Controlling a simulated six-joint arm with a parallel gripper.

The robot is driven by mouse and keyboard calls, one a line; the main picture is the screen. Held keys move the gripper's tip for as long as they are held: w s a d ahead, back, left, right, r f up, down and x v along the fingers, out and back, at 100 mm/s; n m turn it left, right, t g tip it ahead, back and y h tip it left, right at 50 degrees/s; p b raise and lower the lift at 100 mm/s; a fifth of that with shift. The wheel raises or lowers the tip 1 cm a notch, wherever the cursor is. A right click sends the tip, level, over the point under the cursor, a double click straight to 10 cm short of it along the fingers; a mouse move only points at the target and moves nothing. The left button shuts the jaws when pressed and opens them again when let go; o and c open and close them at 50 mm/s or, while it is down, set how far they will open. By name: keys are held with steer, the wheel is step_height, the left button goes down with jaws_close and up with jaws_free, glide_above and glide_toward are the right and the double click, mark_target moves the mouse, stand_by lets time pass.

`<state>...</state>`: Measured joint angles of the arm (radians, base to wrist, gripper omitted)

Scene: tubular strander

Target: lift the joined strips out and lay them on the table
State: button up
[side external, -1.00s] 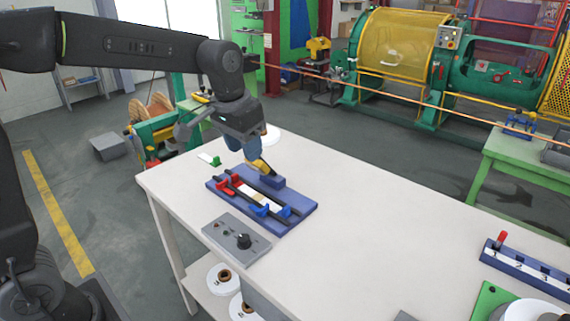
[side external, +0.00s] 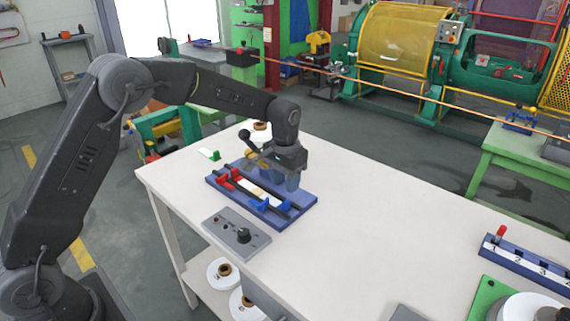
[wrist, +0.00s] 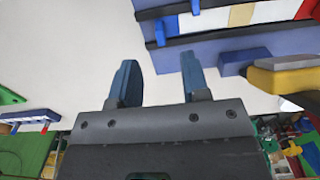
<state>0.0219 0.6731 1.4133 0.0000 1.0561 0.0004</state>
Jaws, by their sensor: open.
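The joined strips (side external: 254,189) are a white band with a tan patch at the middle, lying in a blue fixture (side external: 301,209) on the table. Dark bars run along both sides of them. Red clamps (side external: 225,184) stand at one end and blue clamps (side external: 283,206) at the other. In the wrist view, part of the strips (wrist: 207,20) shows at the top right. My gripper (side external: 285,185) is over the far right side of the fixture. In the wrist view, its two blue fingers (wrist: 157,80) are apart with nothing between them, beside the fixture.
A yellow-topped tool (wrist: 288,75) sits by a blue block (wrist: 243,58) close to the right of my fingers. A grey control box (side external: 236,237) stands in front of the fixture. The white table (side external: 400,220) is clear to the right, up to a numbered blue rack (side external: 525,262).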

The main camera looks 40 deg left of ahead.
mark_target(285, 202)
step_height(285, 202, down, 8)
steer(key=shift+r, duration=0.25)
jaws_close()
stand_by(0.4)
steer(key=shift+r, duration=0.15)
steer(key=shift+r, duration=2.3)
steer(key=shift+s+r, duration=0.2)
steer(key=shift+s, duration=4.3)
